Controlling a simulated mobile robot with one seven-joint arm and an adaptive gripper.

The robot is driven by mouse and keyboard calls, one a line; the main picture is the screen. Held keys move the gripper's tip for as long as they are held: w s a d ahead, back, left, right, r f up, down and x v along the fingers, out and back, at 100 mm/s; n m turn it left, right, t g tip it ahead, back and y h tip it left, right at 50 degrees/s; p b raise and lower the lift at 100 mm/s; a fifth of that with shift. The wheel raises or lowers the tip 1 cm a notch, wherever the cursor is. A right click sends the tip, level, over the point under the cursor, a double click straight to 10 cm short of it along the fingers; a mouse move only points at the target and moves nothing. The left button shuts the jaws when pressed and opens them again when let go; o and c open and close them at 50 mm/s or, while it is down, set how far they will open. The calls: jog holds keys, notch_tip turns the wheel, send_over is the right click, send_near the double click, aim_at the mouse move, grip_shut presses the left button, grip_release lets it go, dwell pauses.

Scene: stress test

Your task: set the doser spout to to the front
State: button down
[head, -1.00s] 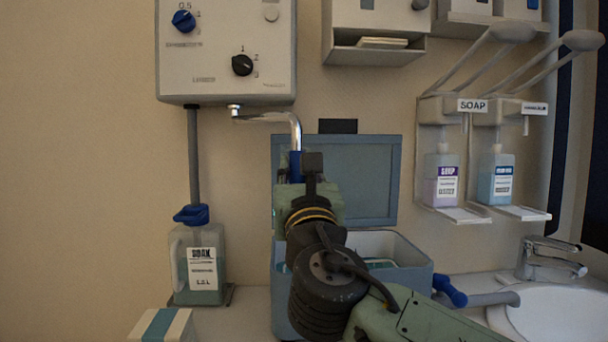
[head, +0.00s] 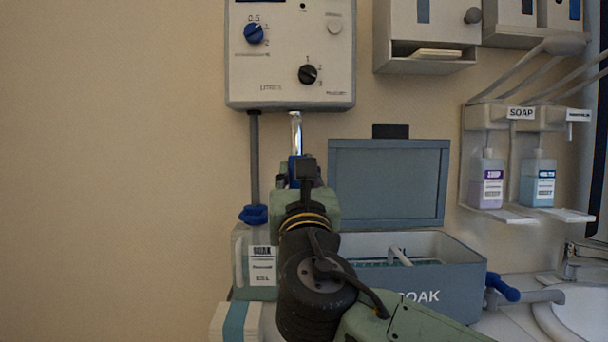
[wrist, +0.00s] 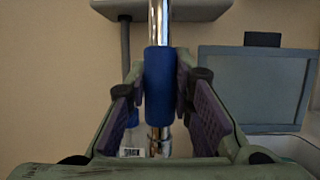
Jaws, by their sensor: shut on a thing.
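The doser (head: 290,30) is a pale wall box with a blue knob and a black knob. Its chrome spout (head: 296,132) shows below the box, foreshortened and pointing out from the wall toward the camera. A blue sleeve (wrist: 160,85) surrounds the spout's hanging end, and the chrome tip shows below it in the wrist view. My gripper (head: 305,172) is shut on the blue sleeve, with a finger pad on each side of it. In the head view my gripper and arm hide most of the sleeve and the tip.
A soak bottle (head: 262,265) stands below the doser, partly behind my arm. A grey-blue soak box (head: 450,285) with its lid (head: 390,185) raised is to the right. A white and teal box (head: 235,322) is at the front left. Soap dispensers (head: 510,115) and a sink are farther right.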

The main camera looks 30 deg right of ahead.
jog(key=shift+a, duration=0.2)
jog(key=c, duration=1.4)
grip_release()
jog(key=v, duration=0.7)
jog(key=shift+s, duration=0.2)
jog(key=shift+f, duration=0.15)
